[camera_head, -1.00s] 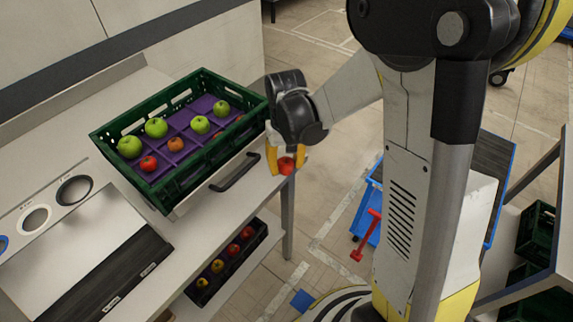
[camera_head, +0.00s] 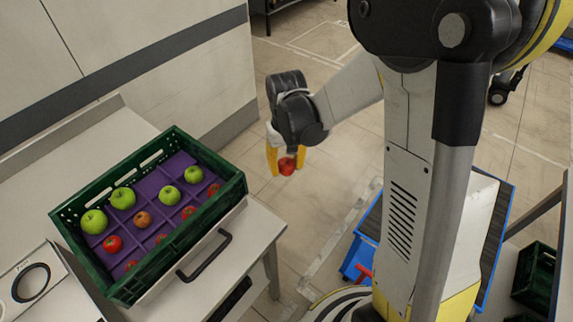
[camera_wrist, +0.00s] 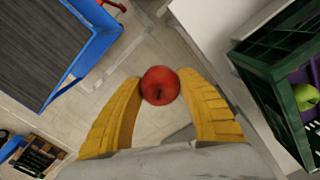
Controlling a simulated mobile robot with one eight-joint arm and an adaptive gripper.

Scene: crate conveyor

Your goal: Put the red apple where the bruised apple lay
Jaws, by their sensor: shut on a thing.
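My gripper (camera_head: 286,168) is shut on the red apple (camera_head: 287,166), out over the floor to the right of the crate. In the wrist view the red apple (camera_wrist: 160,86) sits between the two yellow fingers. The green crate (camera_head: 192,236) with a purple divided insert (camera_head: 150,184) stands on the table at left. It holds green apples (camera_head: 122,198), red apples (camera_head: 112,243) and one dull brownish apple (camera_head: 143,219). The back part of the insert shows bare purple. The near wall partly hides the front row. I cannot tell which compartment held the bruised apple.
The white table (camera_head: 262,226) has a dark drawer handle (camera_head: 204,258) below the crate. Clear floor lies between the table and a blue-edged cart (camera_head: 358,260) at right. Another dark green crate (camera_head: 538,275) is at far right.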

